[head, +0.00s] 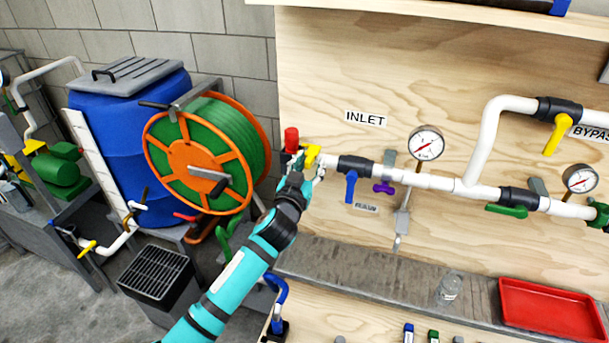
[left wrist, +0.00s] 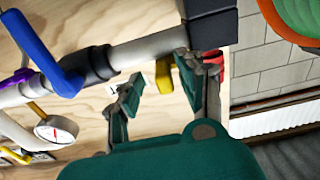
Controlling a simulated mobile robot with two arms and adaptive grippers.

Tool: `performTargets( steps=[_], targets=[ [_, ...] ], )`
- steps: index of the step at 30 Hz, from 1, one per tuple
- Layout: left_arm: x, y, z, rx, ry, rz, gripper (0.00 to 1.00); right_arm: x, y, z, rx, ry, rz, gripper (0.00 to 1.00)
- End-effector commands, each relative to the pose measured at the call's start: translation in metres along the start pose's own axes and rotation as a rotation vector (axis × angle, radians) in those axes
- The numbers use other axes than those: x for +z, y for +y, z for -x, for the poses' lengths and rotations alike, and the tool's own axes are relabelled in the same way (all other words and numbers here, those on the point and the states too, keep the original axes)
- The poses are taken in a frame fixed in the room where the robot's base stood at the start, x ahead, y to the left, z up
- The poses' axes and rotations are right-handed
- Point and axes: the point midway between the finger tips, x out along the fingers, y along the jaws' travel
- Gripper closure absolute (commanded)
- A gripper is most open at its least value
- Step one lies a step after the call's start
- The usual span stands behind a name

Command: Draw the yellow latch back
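The yellow latch (head: 312,154) is at the left end of the white pipe on the wooden panel, beside a red-topped part (head: 291,140). In the left wrist view the yellow latch (left wrist: 164,76) shows between the fingers and beyond them. My left gripper (head: 307,176) is at the latch in the head view, and its wrist hides part of the pipe end. In the left wrist view the fingers (left wrist: 160,82) stand apart, one on each side of the yellow piece. I cannot tell whether either finger touches it. My right gripper is in neither view.
A blue-handled valve (head: 350,186) and a purple handle (head: 384,188) sit just right of the latch. The orange and green hose reel (head: 190,165) stands close on the left, before a blue barrel (head: 125,165). A red tray (head: 550,310) lies at lower right.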

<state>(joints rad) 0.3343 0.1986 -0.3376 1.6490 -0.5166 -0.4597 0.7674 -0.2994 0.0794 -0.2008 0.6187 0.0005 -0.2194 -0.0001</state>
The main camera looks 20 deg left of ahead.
Motion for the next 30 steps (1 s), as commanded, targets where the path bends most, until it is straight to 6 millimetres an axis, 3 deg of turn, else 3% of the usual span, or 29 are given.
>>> performTargets(
  steps=[15,21,30],
  targets=[
    [0.001,0.002,0.098,0.002,-0.002,0.001,0.62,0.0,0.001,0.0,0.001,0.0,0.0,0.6],
    [0.0,0.003,0.113,0.002,0.0,-0.001,0.62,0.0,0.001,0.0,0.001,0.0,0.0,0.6],
    [0.0,0.003,0.114,0.002,0.0,-0.001,0.62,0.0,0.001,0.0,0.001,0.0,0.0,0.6]
  ],
)
